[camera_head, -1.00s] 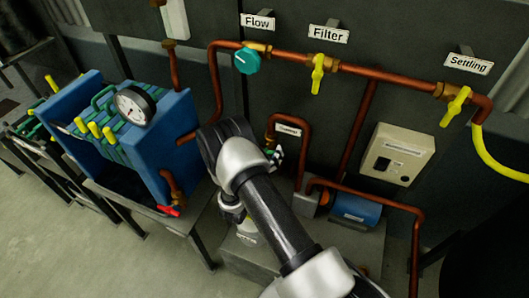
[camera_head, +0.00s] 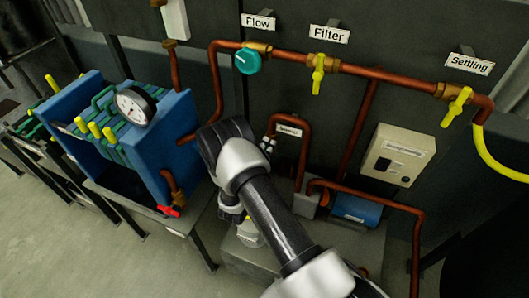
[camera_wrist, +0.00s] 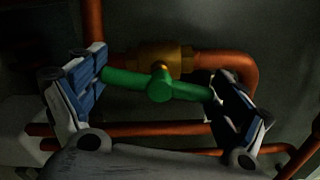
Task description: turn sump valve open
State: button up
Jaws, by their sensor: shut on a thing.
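The sump valve shows in the wrist view as a green bar handle (camera_wrist: 160,86) on a brass body (camera_wrist: 153,58) in a copper pipe. My gripper (camera_wrist: 163,74) has one finger at each end of the handle and is shut on it lengthwise. The handle lies nearly level in that view, its right end slightly lower. In the head view my gripper's tip (camera_head: 267,144) shows just left of the small pipe label (camera_head: 289,130), which is hard to read. My wrist hides the valve there.
Above runs a copper pipe with a teal Flow knob (camera_head: 247,61) and yellow Filter (camera_head: 318,73) and Settling (camera_head: 456,106) valves. A blue filter press (camera_head: 165,145) stands left. A beige switch box (camera_head: 398,155) and blue motor (camera_head: 356,209) are right.

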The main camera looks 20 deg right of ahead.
jog(key=shift+n, duration=1.5)
jog(key=o, duration=0.8)
jog(key=v, duration=1.2)
